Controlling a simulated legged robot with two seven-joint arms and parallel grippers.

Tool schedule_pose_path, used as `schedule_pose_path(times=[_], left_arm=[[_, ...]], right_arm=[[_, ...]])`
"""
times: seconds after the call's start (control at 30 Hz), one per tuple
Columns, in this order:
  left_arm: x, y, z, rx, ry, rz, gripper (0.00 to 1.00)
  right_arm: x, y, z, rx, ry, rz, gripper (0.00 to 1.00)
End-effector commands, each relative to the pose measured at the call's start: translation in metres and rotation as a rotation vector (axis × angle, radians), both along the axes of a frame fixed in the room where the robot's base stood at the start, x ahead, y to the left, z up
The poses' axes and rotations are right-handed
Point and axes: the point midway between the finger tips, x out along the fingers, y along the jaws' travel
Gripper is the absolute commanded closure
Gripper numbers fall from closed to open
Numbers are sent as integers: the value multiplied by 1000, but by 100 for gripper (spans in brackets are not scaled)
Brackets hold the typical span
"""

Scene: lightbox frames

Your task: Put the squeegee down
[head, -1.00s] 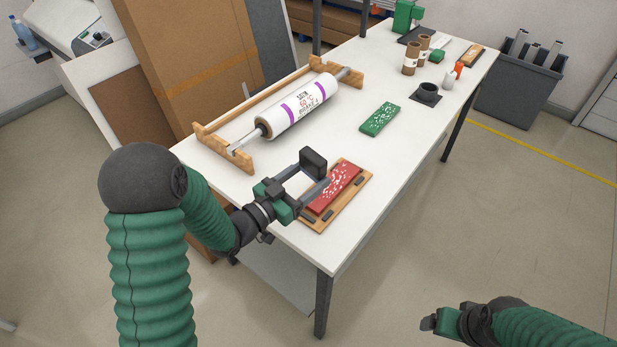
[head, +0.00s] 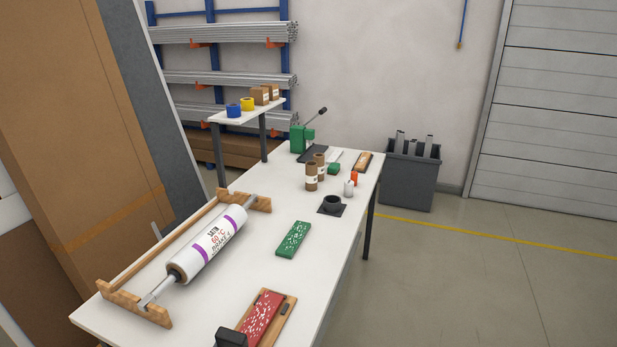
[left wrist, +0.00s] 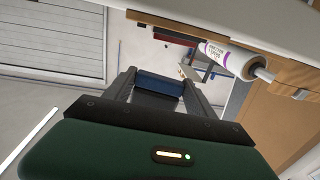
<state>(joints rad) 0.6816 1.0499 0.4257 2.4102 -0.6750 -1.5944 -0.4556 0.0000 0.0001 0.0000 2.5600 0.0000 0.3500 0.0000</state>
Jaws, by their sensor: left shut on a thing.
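In the left wrist view my left gripper (left wrist: 159,80) is shut on the squeegee (left wrist: 161,87), which shows as a blue strip with a dark part between the two fingers. In the head view only a black block (head: 230,338) shows at the bottom edge, beside the red speckled piece. I cannot tell if it is a finger or the squeegee. The white table (head: 250,262) carries a red speckled piece (head: 264,318) on a wooden board (head: 284,315) and a green speckled piece (head: 293,239). My right gripper is out of view.
A white roll (head: 208,243) lies in a wooden cradle (head: 135,303) on the left. Bare tabletop lies around the green piece.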

Motion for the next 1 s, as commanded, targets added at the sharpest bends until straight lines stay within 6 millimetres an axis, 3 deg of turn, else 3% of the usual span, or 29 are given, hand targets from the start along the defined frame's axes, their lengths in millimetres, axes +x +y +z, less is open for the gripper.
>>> schedule_pose_path(times=[0.1, 0.3, 0.67, 0.77, 1.0], left_arm=[[-14, 5, -4, -17, 7, 128, 100], [-22, 14, -5, -9, 18, 251, 100], [-23, 9, -4, 1, 13, 232, 100], [-32, -6, -4, 4, 14, 160, 100], [-70, -74, -2, 5, 16, -169, 100]], right_arm=[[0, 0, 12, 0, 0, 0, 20], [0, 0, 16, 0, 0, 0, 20], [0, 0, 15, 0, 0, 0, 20], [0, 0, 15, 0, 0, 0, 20], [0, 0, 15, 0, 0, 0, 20]])
